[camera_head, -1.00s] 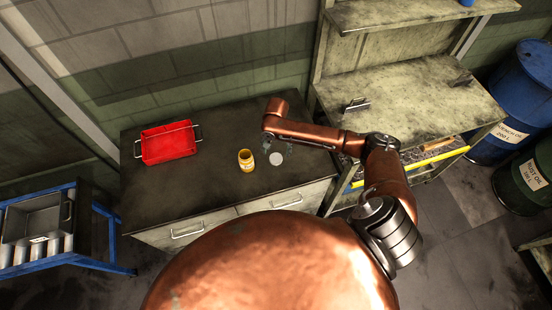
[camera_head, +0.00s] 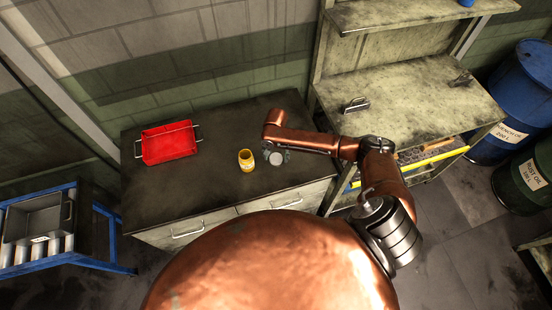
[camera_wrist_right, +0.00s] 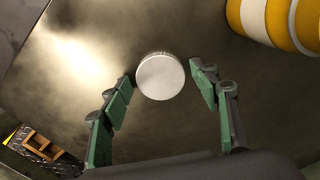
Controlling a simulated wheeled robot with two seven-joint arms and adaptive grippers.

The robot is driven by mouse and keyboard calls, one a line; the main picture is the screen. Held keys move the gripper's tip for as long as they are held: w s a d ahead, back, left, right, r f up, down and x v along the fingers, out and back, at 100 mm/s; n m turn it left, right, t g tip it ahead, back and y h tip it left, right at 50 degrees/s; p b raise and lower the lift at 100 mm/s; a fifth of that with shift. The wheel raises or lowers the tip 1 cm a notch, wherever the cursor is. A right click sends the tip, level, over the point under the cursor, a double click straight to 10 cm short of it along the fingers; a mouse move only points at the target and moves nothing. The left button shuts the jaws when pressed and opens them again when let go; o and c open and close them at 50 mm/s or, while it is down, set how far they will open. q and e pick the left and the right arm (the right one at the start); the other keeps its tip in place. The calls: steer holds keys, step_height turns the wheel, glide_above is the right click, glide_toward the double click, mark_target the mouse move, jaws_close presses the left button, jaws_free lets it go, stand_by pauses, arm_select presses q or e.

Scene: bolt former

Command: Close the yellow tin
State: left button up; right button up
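The yellow tin (camera_head: 246,161) stands upright on the dark cabinet top, and part of it shows at the upper right of the right wrist view (camera_wrist_right: 278,20). A round pale lid (camera_head: 276,158) lies just right of the tin; it shows as a white disc in the right wrist view (camera_wrist_right: 160,76). My right gripper (camera_wrist_right: 162,82) is open, with its green-padded fingers on either side of the lid and a gap on each side. In the head view the right gripper (camera_head: 275,155) is over the lid. My left gripper is not in view.
A red tray (camera_head: 168,143) with wire handles sits at the left of the dark cabinet top (camera_head: 190,190). A workbench (camera_head: 410,95) with a shelf stands at the right. The cabinet top between tray and tin is clear.

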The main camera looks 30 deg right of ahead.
mark_target(275, 159)
steer(key=c, duration=0.5)
steer(key=shift+r, duration=0.45)
step_height(275, 159, up, 3)
steer(key=shift+a+f, duration=0.15)
steer(key=shift+f, duration=0.05)
steer(key=s+a+r, duration=0.6)
steer(key=a, duration=0.1)
steer(key=s+a+r, duration=0.3)
steer(key=shift+a+r+b, duration=0.15)
steer(key=shift+r+b, duration=0.1)
steer(key=shift+b, duration=0.05)
